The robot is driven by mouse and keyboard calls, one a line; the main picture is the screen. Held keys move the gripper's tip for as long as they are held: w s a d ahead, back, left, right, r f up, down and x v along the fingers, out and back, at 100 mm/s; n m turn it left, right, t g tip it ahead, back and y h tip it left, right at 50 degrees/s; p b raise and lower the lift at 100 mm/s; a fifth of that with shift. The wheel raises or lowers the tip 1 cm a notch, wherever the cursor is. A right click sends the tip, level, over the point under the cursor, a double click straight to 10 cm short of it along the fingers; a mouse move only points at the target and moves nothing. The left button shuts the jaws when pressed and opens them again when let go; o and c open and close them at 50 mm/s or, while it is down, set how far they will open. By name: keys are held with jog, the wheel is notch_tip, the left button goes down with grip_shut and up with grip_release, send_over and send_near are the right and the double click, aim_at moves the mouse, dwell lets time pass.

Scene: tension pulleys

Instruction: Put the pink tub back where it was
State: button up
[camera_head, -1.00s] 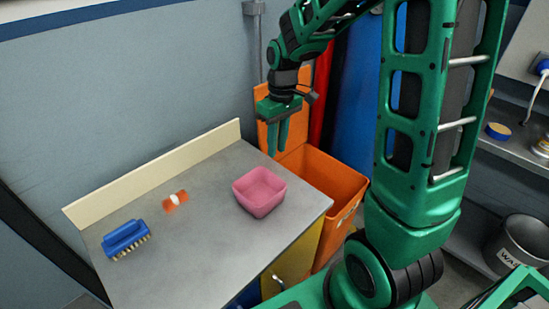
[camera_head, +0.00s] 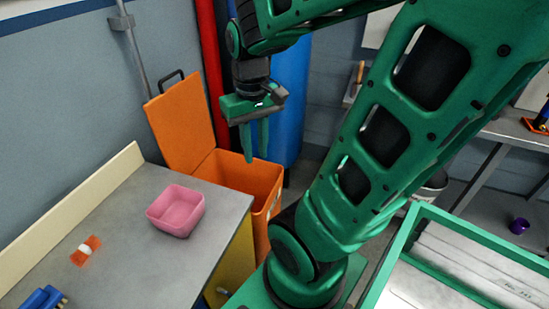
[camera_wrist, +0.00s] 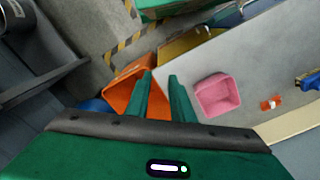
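The pink tub (camera_head: 177,211) is an open, square tub. It stands upright on the grey worktop (camera_head: 135,255), near the end beside the orange bin, and looks empty. In the wrist view the tub (camera_wrist: 218,95) is to the right of my fingers, apart from them. My gripper (camera_head: 254,154) points down and appears above the open orange bin, to the right of the tub in the head view. In the wrist view my gripper (camera_wrist: 161,76) has a gap between its fingers and nothing in it.
The orange bin (camera_head: 265,190) stands against the worktop's end with its lid up. An orange-and-white item (camera_head: 86,250) and a blue brush (camera_head: 42,299) lie on the worktop. A cream ledge (camera_head: 75,215) runs along its wall side. A green-edged tray (camera_head: 425,213) is at lower right.

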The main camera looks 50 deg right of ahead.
jog(key=s+m, duration=0.2)
jog(key=s, duration=0.4)
jog(key=shift+s+d+f, duration=0.2)
jog(key=shift+s+d, duration=0.1)
jog(key=shift+d, duration=0.15)
jog(key=shift+w+f, duration=0.25)
jog(key=shift+w, duration=0.4)
